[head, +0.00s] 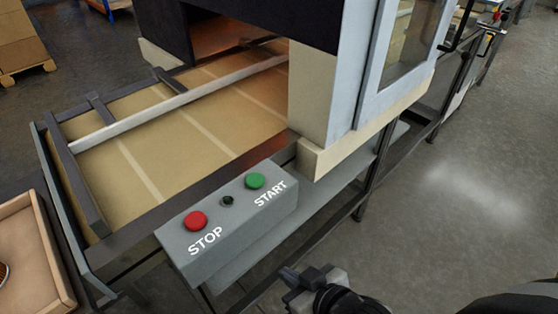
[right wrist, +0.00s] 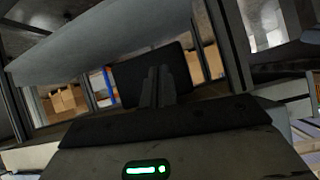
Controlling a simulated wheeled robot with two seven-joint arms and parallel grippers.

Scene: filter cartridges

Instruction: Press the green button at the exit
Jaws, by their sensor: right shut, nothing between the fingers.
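The green START button (head: 255,181) sits on the top face of a grey control box (head: 228,232) in the head view. The red STOP button (head: 195,221) is to its left, with a small dark knob (head: 227,201) between them. My right gripper (head: 290,277) is below and to the right of the box, apart from the buttons. It is shut and empty; its closed fingers also show in the right wrist view (right wrist: 158,88). The buttons cannot be made out in the right wrist view. My left gripper is not in view.
A conveyor (head: 190,125) with a tan belt runs behind the box into a machine housing (head: 318,95). Boxes on a pallet (head: 25,45) stand at the far left. The floor (head: 450,190) at the right is clear.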

